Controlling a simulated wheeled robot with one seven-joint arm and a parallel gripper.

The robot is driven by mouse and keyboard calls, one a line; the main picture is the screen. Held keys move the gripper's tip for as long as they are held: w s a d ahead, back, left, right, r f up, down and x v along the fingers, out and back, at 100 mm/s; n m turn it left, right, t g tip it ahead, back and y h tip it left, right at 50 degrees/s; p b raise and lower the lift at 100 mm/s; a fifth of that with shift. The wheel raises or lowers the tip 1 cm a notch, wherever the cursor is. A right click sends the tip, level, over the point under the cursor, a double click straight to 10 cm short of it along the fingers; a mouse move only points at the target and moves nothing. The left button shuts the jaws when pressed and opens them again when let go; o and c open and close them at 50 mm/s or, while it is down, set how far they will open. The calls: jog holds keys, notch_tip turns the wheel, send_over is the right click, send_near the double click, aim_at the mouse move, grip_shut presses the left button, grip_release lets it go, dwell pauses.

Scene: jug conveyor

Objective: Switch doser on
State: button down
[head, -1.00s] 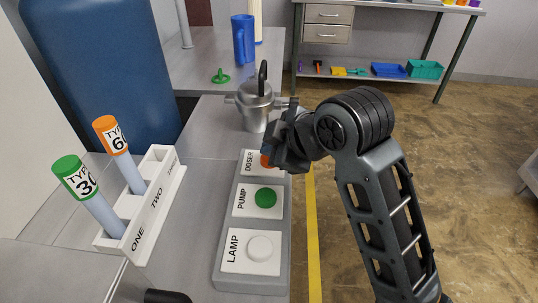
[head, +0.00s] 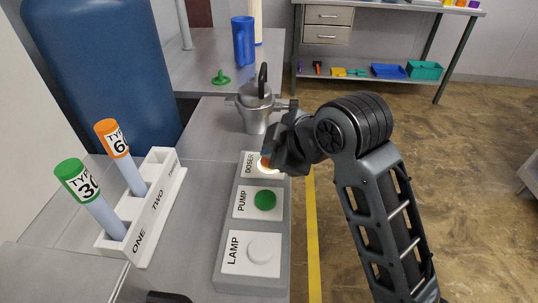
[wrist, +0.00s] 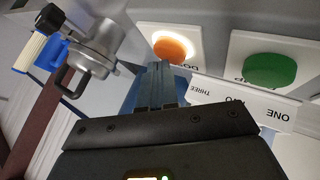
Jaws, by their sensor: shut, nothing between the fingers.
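The control panel (head: 225,272) has three labelled white plates: LAMP, PUMP and DOSER. The orange doser button (wrist: 173,47) has a bright glowing ring around it in the wrist view. In the head view a glow shows at the doser plate (head: 249,160), and my gripper covers most of the button. My gripper (head: 270,152) is shut and empty right at the doser button. In the wrist view its closed fingertips (wrist: 156,70) reach the button's near edge; I cannot tell whether they touch it. The green pump button (head: 265,199) and white lamp button (head: 260,248) are unlit.
A metal jug (head: 257,112) stands just behind the panel, close to my gripper. A white rack (head: 153,215) with a green-capped tube (head: 92,195) and an orange-capped tube (head: 122,158) stands to the left.

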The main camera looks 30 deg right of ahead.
notch_tip(320, 180, up, 6)
jog(key=p, duration=0.6)
jog(key=shift+r, duration=0.1)
dwell(0.5)
